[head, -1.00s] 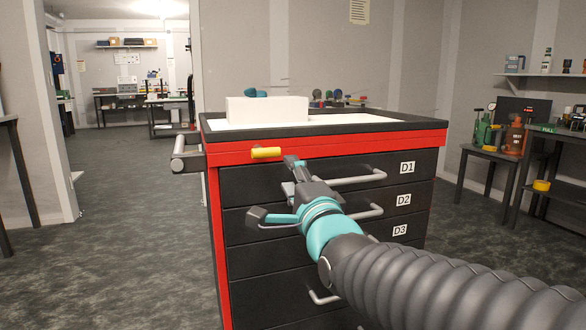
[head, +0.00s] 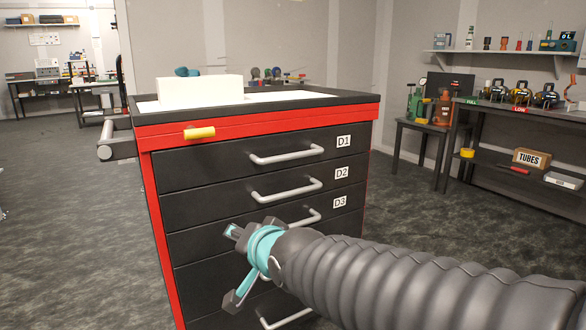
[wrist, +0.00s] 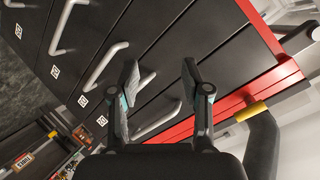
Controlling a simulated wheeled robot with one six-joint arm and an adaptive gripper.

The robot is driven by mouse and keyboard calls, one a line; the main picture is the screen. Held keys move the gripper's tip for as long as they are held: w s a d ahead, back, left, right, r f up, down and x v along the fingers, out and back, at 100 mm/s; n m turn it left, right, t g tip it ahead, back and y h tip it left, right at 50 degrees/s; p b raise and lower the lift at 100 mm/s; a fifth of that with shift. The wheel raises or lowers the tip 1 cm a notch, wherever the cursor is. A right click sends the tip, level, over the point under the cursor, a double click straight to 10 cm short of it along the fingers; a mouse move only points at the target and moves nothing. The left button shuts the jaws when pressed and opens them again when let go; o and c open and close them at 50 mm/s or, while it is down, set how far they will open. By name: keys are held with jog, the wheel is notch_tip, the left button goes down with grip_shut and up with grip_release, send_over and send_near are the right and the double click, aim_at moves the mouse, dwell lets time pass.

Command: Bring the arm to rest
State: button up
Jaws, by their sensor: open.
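My gripper (head: 235,268) is open and empty in front of the drawer cabinet's front, low and left of the middle. In the wrist view my gripper (wrist: 160,78) shows two spread fingers with nothing between them and drawer fronts behind. My arm reaches in from the lower right of the head view and hides part of the lower drawers. The black and red drawer cabinet (head: 230,165) has drawers labelled D1, D2 and D3, with grey bar handles. The drawers in view look shut.
A yellow piece (head: 199,133) sits on the cabinet's red upper edge. A white box (head: 200,94) stands on top. A side rail (head: 105,152) juts out at left. Floor at left is clear.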

jog(key=s+d+f+n+g+h+p, duration=0.2)
jog(key=s+d+f+n+g+h, duration=0.15)
jog(key=s+d, duration=0.4)
jog(key=s+d+f+n+g+h+p, duration=0.1)
jog(key=s+d+f+n+g+h, duration=0.2)
jog(key=s+d, duration=0.45)
jog(key=s+d+r+m+p, duration=0.2)
jog(key=s+d+m+p, duration=0.1)
jog(key=d, duration=0.7)
jog(key=shift+s+d+r+m+t, duration=0.15)
jog(key=shift+s+d+m+t, duration=0.15)
jog(key=shift+s, duration=0.2)
jog(key=shift+c, duration=0.5)
